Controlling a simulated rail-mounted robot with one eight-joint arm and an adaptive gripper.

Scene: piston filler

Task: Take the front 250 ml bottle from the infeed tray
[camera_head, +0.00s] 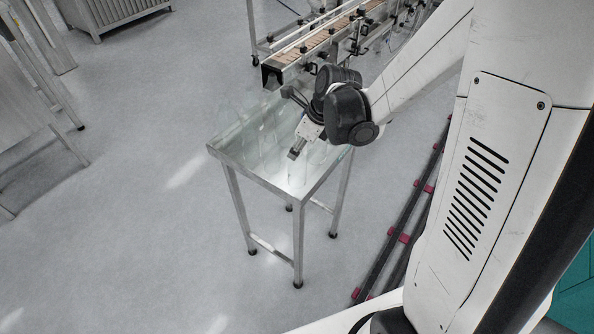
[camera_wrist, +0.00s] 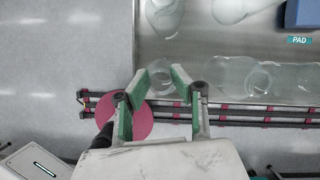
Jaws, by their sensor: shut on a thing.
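The infeed tray (camera_head: 290,190) is a steel-topped stand in the head view; its surface also shows in the wrist view (camera_wrist: 215,45). Several clear, see-through bottles (camera_head: 250,135) stand on it, faint against the metal. My gripper (camera_head: 295,153) is over the tray's right front part. In the wrist view, the green-padded fingers of my gripper (camera_wrist: 161,82) are closed around a clear bottle (camera_wrist: 160,74) near the tray's edge. Its outline is faint, and its base is hard to make out. Another clear bottle (camera_wrist: 165,14) is farther up the picture.
More clear bottles (camera_wrist: 262,80) are to the right in the wrist view. A blue block (camera_wrist: 302,14) and a PAD label (camera_wrist: 299,40) are at upper right. A conveyor (camera_head: 320,35) adjoins the tray's far end. A dark rail with red mounts (camera_head: 403,237) runs along the floor.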

